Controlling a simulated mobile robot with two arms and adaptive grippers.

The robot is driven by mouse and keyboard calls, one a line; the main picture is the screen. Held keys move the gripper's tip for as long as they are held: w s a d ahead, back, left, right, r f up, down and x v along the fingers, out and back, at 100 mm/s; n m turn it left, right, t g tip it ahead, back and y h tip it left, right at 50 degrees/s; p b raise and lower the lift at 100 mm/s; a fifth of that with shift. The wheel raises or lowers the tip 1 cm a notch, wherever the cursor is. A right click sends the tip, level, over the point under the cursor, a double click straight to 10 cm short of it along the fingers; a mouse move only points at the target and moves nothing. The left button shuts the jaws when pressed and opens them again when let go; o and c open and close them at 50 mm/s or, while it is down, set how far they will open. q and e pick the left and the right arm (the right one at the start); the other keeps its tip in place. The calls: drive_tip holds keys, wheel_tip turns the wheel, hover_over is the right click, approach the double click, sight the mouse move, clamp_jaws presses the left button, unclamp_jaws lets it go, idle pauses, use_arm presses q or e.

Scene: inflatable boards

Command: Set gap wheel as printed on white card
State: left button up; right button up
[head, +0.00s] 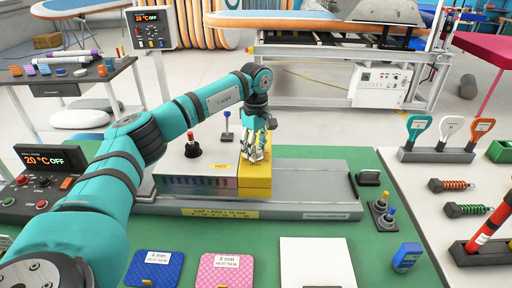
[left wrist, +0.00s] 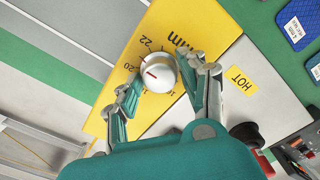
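The gap wheel is a white round knob (left wrist: 158,72) with a short red mark, on a yellow block (left wrist: 180,25) printed with numbers; 20 and 22 are readable. The red mark lies on the knob's side toward 20; its exact setting is unclear. My left gripper (left wrist: 160,74) has its fingers apart on either side of the knob, and I see no clear grip on it. In the head view the left gripper (head: 254,152) is above the yellow block (head: 255,182) and covers the knob. A white card (head: 317,262) lies at the front; I can read no print on it. The right gripper is out of view.
A grey box marked HOT (head: 195,165) adjoins the yellow block. A blue pad (head: 155,268) and a pink pad (head: 226,270) lie on the green mat (head: 375,250). A control box (head: 40,190) is at left, small toggles (head: 382,213) at right.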

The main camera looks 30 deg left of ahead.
use_arm(q)
drive_tip(key=c, duration=0.7)
drive_tip(key=shift+c, duration=0.2)
